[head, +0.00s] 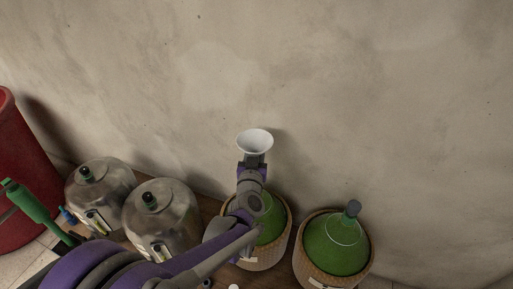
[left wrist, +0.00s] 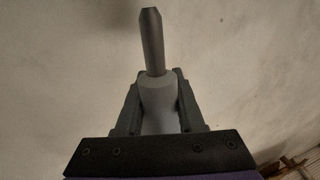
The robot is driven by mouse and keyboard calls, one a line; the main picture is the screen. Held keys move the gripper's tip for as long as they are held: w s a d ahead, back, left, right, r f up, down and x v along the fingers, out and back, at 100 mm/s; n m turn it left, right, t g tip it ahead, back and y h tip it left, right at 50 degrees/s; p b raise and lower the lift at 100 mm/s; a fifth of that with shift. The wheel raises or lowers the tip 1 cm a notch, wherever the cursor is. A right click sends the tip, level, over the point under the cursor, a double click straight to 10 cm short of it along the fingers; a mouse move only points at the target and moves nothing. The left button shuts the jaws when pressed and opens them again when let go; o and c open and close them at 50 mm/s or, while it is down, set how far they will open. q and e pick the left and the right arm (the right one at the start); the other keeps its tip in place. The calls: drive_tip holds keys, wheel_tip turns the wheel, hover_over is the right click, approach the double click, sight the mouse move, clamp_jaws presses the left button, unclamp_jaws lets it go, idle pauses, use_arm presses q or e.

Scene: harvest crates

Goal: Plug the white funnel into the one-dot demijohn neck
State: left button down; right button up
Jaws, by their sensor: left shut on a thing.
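My left gripper (head: 253,168) is shut on the white funnel (head: 255,143) and holds it up against the wall background, its wide mouth upward. In the left wrist view the fingers (left wrist: 158,100) clasp the funnel's pale body (left wrist: 158,92), and its narrow grey spout (left wrist: 152,42) sticks out beyond them, touching nothing. Below the gripper stands a green demijohn (head: 272,226) in a wicker basket; my arm hides its neck. Dot marks are too small to tell. My right gripper is out of view.
Two metal vessels (head: 172,215) (head: 108,185) with dark-topped green necks stand at the left. A red barrel (head: 20,170) is at the far left, near a green tool (head: 30,203). A plaster wall (head: 330,90) runs behind everything.

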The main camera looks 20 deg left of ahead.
use_arm(q)
drive_tip(key=shift+f+b, duration=2.05)
drive_tip(key=shift+f, duration=0.9)
drive_tip(key=shift+f+b, duration=1.9)
drive_tip(key=shift+f, duration=0.4)
drive_tip(key=shift+c, duration=2.2)
unclamp_jaws()
drive_tip(key=p+v, duration=0.1)
drive_tip(key=v, duration=0.9)
drive_tip(key=shift+s+d, duration=0.15)
drive_tip(key=shift+s, duration=0.2)
drive_tip(key=shift+d+r, duration=0.1)
drive_tip(key=shift+r, duration=0.05)
